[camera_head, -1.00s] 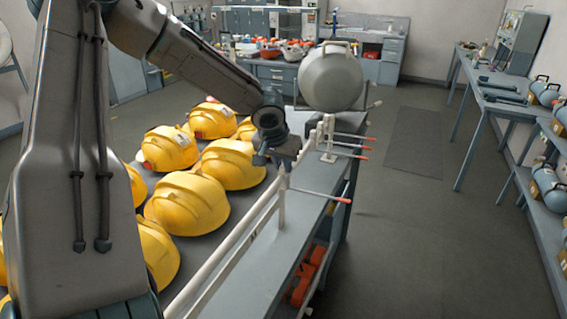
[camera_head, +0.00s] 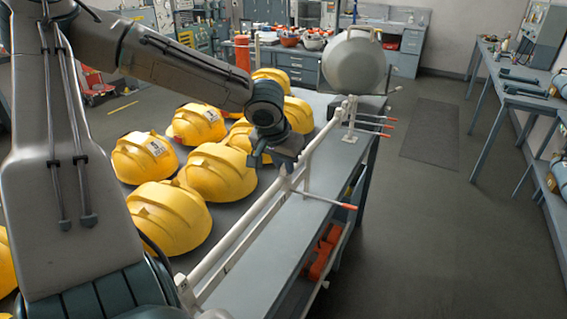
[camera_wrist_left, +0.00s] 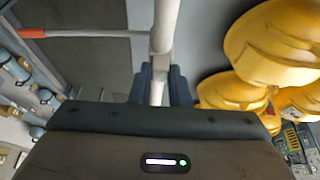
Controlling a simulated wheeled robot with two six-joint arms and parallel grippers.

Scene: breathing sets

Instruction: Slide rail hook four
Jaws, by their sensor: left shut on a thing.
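A white rail (camera_head: 243,236) runs along the grey bench, from the near end to a far post (camera_head: 350,120). A hook, a thin rod with an orange-red tip (camera_head: 350,207), sticks out to the right from the middle of the rail. My left gripper (camera_head: 285,172) is at the rail where this hook's rod starts, shut on the hook's base, which its fingers mostly hide. In the left wrist view the fingers (camera_wrist_left: 161,88) close around a white piece, with the hook's rod (camera_wrist_left: 95,34) pointing left. Several other red-tipped hooks (camera_head: 372,124) sit close together at the far end.
Yellow helmets (camera_head: 170,215) crowd the bench left of the rail. A large grey round object (camera_head: 353,65) stands beyond the rail's far end. Orange-red items (camera_head: 322,258) lie on the shelf below. The floor to the right is open, up to side tables (camera_head: 515,88).

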